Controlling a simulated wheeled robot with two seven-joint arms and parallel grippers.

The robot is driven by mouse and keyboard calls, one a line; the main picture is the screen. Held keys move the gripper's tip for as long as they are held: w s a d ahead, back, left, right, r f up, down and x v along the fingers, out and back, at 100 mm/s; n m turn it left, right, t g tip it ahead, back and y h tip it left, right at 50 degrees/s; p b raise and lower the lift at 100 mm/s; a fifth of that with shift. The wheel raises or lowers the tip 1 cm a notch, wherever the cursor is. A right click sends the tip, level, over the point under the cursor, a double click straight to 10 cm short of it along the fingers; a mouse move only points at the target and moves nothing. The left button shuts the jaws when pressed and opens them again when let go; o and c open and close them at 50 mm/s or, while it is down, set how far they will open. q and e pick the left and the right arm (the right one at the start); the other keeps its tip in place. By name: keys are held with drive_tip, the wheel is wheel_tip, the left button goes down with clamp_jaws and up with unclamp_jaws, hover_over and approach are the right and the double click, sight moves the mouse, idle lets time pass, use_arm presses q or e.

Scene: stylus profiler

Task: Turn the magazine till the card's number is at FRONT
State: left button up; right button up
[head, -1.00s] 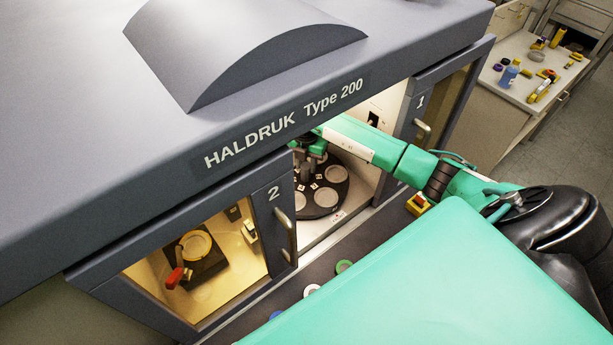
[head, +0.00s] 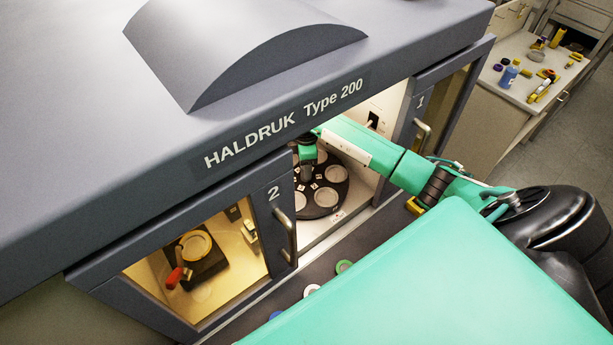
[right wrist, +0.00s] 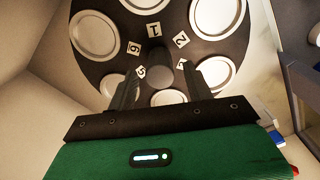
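The magazine (head: 334,207) is a dark round plate with pale round seats and white number tags around a central hub. It sits inside the open middle bay of the machine. The hub (right wrist: 155,57) shows in the right wrist view, with tags such as 6 (right wrist: 134,47) and 2 (right wrist: 181,39) around it. In the head view the right gripper (head: 306,172) partly hides the magazine. A small white label (head: 338,215) is by its front edge, too small to read. I cannot make out the card. My left gripper is out of view.
Door 2 (head: 273,193) stands left of the opening and door 1 (head: 421,103) right of it. A green-rimmed disc (head: 344,266) and other coloured discs lie on the front ledge. A yellow item (head: 413,207) is partly behind my right arm.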

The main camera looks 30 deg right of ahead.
wheel_tip(320, 180, up, 6)
drive_tip(key=p, duration=0.4)
drive_tip(key=shift+r, duration=1)
drive_tip(key=shift+f, duration=0.1)
